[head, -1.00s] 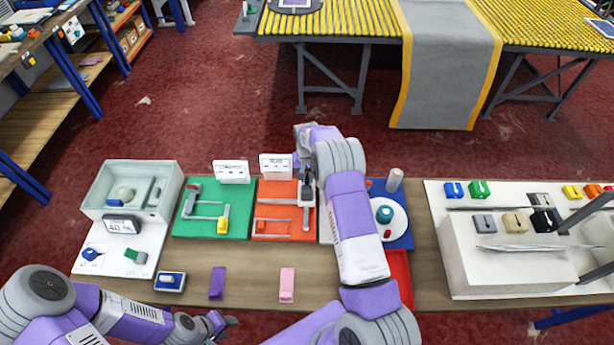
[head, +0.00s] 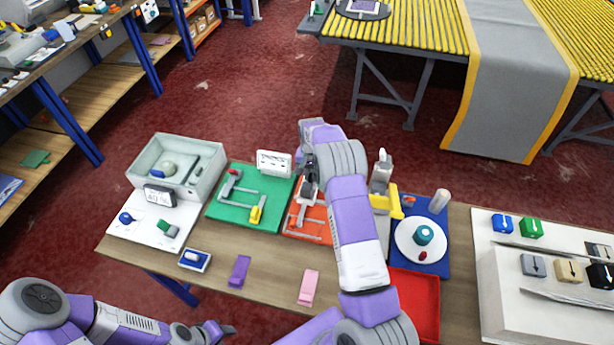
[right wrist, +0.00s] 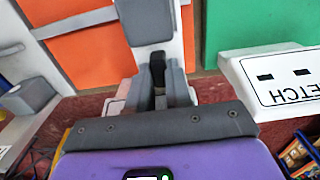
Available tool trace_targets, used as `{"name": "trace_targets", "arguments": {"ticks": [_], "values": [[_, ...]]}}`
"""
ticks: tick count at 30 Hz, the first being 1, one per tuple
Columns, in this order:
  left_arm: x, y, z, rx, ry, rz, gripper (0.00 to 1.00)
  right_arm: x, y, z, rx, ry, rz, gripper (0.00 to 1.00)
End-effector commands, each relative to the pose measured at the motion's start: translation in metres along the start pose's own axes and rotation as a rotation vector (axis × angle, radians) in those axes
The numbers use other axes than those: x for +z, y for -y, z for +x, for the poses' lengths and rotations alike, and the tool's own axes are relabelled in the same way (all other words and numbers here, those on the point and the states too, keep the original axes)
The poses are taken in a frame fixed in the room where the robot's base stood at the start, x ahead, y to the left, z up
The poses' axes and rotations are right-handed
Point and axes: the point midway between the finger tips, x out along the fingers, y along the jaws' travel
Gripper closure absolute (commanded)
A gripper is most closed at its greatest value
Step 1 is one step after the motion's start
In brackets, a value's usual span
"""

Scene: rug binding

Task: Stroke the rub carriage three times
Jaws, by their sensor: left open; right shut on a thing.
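The orange board (head: 298,222) with grey rails lies mid-table, partly hidden by my right arm. A pale grey carriage (head: 306,196), which I take for the rub carriage, is on it near the back. My right gripper (head: 309,176) is at this carriage, its fingertips mostly hidden in the head view. In the right wrist view, the gripper (right wrist: 159,82) is shut on a dark upright piece at the end of the pale carriage body (right wrist: 148,20), above the orange board (right wrist: 88,45). My left gripper (head: 213,332) is open and empty at the table's front edge.
A green board (head: 247,200) and a grey bin (head: 138,162) stand left. A yellow-handled device (head: 386,200), a blue board (head: 437,255) and a red tray (head: 420,290) are right. A white sign (right wrist: 285,80) stands near my right gripper. Purple (head: 239,270) and pink (head: 309,287) blocks lie in front.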

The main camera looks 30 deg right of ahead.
Motion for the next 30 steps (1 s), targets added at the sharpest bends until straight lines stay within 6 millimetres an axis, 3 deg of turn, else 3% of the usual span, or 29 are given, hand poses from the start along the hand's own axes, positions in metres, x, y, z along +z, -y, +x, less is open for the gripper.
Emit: {"name": "trace_targets", "arguments": {"ticks": [6, 7, 12, 22, 30], "values": [[0.0, -0.001, -0.001, 0.0, 0.0, 0.001, 0.57, 0.001, 0.006, -0.002, -0.008, 0.001, -0.001, 1.0], [0.0, -0.001, -0.001, 0.0, 0.0, 0.001, 0.57, 0.002, 0.007, -0.002, -0.008, 0.001, -0.002, 0.78], [0.0, 0.0, -0.001, 0.0, 0.0, 0.001, 0.57, 0.001, 0.006, -0.001, -0.007, 0.0, -0.002, 0.55], [0.0, 0.0, 0.0, 0.0, 0.0, 0.0, 0.57, 0.001, 0.005, -0.007, -0.006, -0.001, -0.002, 0.55], [0.0, 0.0, 0.001, 0.0, 0.0, 0.0, 0.57, 0.001, 0.006, -0.05, -0.007, -0.004, -0.003, 0.55]]}}
